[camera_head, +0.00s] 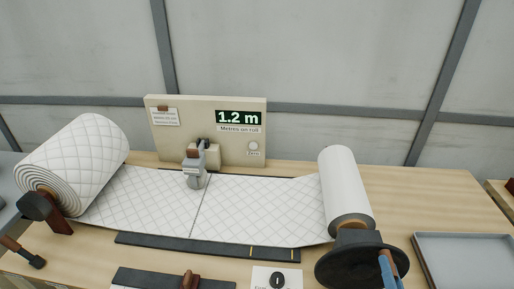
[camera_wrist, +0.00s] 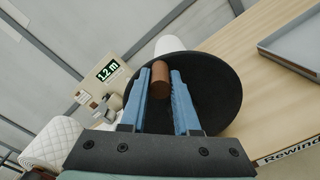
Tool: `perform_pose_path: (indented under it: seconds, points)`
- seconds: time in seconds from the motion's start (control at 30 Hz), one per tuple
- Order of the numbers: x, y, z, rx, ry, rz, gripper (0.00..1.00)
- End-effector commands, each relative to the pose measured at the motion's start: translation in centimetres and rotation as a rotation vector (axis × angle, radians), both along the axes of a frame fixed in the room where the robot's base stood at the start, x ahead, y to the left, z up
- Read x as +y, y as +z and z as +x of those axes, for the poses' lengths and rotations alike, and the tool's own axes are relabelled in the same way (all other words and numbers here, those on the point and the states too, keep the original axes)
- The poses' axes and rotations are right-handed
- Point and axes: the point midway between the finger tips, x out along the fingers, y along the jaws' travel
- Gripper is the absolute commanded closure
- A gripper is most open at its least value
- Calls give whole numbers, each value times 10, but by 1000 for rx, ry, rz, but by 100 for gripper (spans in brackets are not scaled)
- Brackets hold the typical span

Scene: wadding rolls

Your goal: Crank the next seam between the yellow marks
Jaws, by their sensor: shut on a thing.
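White quilted wadding (camera_head: 255,208) runs from a big roll (camera_head: 85,155) at the left to a smaller roll (camera_head: 345,187) at the right. A dark cross seam (camera_head: 201,208) shows near the middle of the sheet. Two yellow marks (camera_head: 250,252) sit on the dark strip along the front edge, and the seam lies left of both. A black crank wheel (camera_head: 340,268) stands in front of the right roll. In the wrist view my gripper (camera_wrist: 159,80) is shut on the wheel's brown handle (camera_wrist: 161,84). In the head view only its blue fingers (camera_head: 389,268) show, at the wheel's right.
A beige panel (camera_head: 185,140) behind the sheet has a display (camera_head: 238,117) reading 1.2 m, "Metres on roll". A grey device (camera_head: 194,168) stands over the sheet's back edge. A grey tray (camera_head: 465,260) lies at the right. Small tools lie along the front.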

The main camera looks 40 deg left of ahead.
Motion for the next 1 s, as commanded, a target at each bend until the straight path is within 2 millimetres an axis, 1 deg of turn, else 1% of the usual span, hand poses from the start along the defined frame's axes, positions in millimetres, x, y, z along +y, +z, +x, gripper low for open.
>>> perform_pose_path:
  seconds: [0.03, 0.2, 0.57, 0.9, 1.0]
  points:
    - [-4, -3, 2, 1, -4, -1, 92]
    - [-10, -5, 6, 2, -4, 0, 92]
    - [-11, -6, 7, 2, -3, 0, 92]
    - [-23, -15, 15, 2, -3, 1, 92]
    - [-24, -14, 16, 3, -3, 0, 92]
